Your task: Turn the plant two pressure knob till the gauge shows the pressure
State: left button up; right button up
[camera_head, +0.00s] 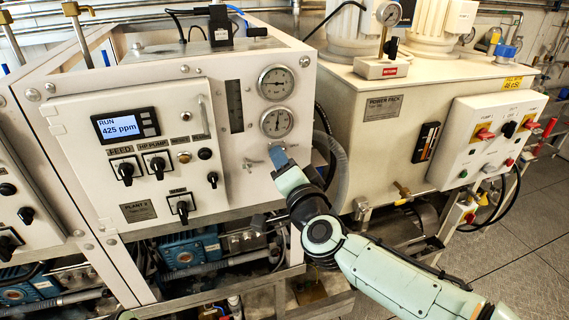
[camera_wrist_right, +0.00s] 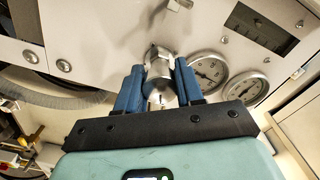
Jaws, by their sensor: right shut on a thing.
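My right gripper (camera_head: 279,158) reaches the front panel just below the lower pressure gauge (camera_head: 277,122). In the right wrist view its blue fingers (camera_wrist_right: 158,82) are shut on a silver metal knob (camera_wrist_right: 158,62), one finger on each side. In the head view the gripper hides the knob. A second gauge (camera_head: 276,82) sits directly above the lower one. Both white dials also show in the right wrist view, the nearer one (camera_wrist_right: 208,72) beside the fingers. The needle readings are too small to tell surely. My left gripper is not in view.
Left of the gauges is a control box (camera_head: 135,150) with a display reading RUN 425 ppm and several black switches. A cream power pack tank (camera_head: 375,135) with a switch box stands to the right. Grey hoses (camera_head: 338,165) hang close beside my right gripper.

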jog(key=shift+a+f, duration=0.1)
jog(key=shift+f, duration=0.05)
jog(key=o, duration=1)
jog(key=shift+o, duration=0.2)
jog(key=b+v, duration=0.1)
jog(key=v, duration=1.2)
jog(key=shift+s, duration=0.2)
